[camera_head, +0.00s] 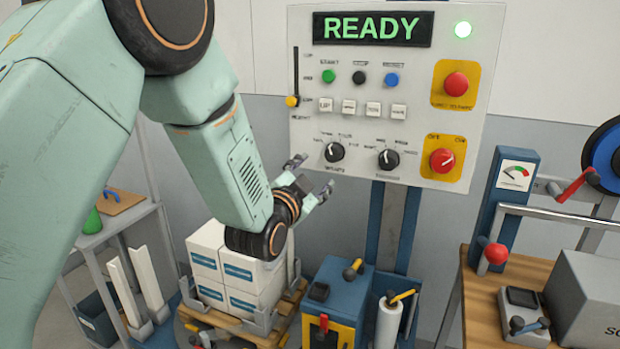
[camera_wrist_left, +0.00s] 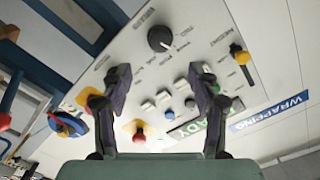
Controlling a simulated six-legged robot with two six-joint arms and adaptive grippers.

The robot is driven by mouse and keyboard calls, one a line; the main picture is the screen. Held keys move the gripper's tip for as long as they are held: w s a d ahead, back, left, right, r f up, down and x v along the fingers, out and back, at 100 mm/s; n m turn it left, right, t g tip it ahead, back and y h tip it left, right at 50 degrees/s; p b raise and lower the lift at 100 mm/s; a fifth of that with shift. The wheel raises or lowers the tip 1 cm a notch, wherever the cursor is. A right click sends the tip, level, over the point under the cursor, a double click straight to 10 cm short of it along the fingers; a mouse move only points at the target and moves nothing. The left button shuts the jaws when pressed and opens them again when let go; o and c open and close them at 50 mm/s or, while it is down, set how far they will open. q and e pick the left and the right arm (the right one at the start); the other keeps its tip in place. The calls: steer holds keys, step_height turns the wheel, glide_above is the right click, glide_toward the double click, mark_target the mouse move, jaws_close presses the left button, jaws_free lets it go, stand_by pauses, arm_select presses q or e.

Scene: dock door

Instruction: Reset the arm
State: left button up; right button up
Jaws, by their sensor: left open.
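My left gripper (camera_head: 312,174) is open and empty in the head view, at the end of my pale green arm. It is in front of the lower left part of the control panel (camera_head: 305,215), near a black knob (camera_head: 334,152). In the left wrist view the two dark fingers of my left gripper (camera_wrist_left: 160,84) are spread apart, with nothing between them but the panel (camera_wrist_left: 205,35) behind. The panel's screen (camera_head: 373,29) reads READY in green, and a green lamp (camera_head: 463,29) is lit beside it. My right gripper is not in view.
White boxes (camera_head: 205,250) stand on a pallet below my left arm. A blue unit (camera_head: 342,290) stands under the panel.

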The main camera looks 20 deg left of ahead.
arm_select(q)
steer(key=shift+s, duration=0.8)
steer(key=s+f+n+g+b, duration=0.1)
steer(key=s+f+n+g, duration=0.15)
steer(key=s+f, duration=0.55)
steer(key=s+f+n+g+b, duration=0.15)
steer(key=s+f+g, duration=0.25)
steer(key=f, duration=0.7)
steer(key=s+f+n+g+b, duration=0.1)
steer(key=s+f+n+g, duration=0.25)
steer(key=s+f, duration=0.45)
steer(key=s+f+g+b, duration=0.2)
steer(key=s+f+g, duration=0.2)
steer(key=s+f, duration=0.5)
steer(key=s+f+n+g+b, duration=0.1)
steer(key=s+f+g, duration=0.3)
steer(key=s+f, duration=0.6)
steer(key=s+b, duration=0.1)
steer(key=s, duration=0.4)
steer(key=shift+s+a+y, duration=0.3)
steer(key=shift+r, duration=0.1)
